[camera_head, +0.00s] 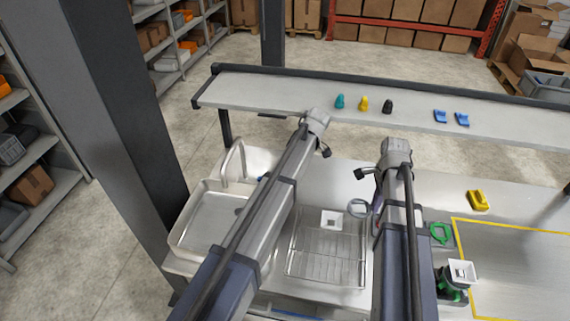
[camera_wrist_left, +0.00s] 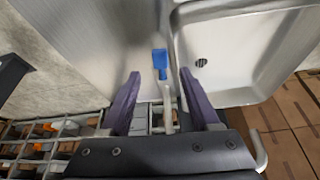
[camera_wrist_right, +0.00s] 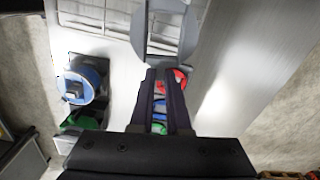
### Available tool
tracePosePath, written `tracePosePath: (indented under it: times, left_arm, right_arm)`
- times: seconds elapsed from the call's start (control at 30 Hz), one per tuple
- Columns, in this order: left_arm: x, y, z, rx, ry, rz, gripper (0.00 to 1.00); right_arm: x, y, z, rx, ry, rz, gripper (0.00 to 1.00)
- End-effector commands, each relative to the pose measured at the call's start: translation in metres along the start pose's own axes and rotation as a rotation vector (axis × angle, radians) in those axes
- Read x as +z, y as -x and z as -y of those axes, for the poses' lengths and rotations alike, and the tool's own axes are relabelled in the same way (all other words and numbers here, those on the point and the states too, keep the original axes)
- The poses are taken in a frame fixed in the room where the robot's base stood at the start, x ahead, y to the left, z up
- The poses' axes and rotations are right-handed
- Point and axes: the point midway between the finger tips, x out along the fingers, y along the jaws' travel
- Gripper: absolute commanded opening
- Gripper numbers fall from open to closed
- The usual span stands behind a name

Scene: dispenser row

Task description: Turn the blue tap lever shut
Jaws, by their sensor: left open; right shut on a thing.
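The blue tap lever (camera_wrist_left: 160,60) lies beside the sink basin in the left wrist view, ahead of and between my open left fingers (camera_wrist_left: 160,88), with a visible gap. A little blue of it also shows beside my left arm in the head view (camera_head: 262,178). The metal tap spout (camera_head: 232,160) rises at the sink's back. My left fingers are hidden in the head view.
The sink (camera_head: 185,245) is at left, a wire rack (camera_head: 310,262) with a white square cup (camera_head: 332,220) in the middle. A shelf (camera_head: 270,95) runs behind with small coloured pieces.

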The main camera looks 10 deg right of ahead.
Motion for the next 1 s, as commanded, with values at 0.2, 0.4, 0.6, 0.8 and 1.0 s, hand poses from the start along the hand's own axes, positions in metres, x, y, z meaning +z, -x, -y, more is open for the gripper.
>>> tracePosePath:
  times: [0.2, 0.4, 0.6, 0.8, 1.0]
  left_arm:
    - [-0.002, 0.045, 0.000, 0.000, -0.001, 0.000, 0.62]
    - [-0.001, 0.062, 0.000, 0.000, 0.000, 0.000, 0.62]
    - [0.000, 0.062, 0.000, 0.000, 0.000, 0.000, 0.62]
    - [0.001, 0.062, 0.001, 0.001, -0.005, 0.002, 0.52]
    - [0.004, 0.057, 0.023, 0.035, -0.144, 0.037, 0.30]
  right_arm:
    - [0.000, 0.043, 0.000, 0.000, 0.000, 0.000, 0.00]
    - [0.000, 0.058, 0.000, 0.000, 0.000, 0.000, 0.00]
    - [0.000, 0.057, 0.000, 0.000, 0.000, 0.000, 0.00]
    - [0.000, 0.057, 0.000, 0.000, 0.000, 0.000, 0.00]
    - [0.000, 0.055, 0.000, 0.000, 0.000, 0.000, 0.00]
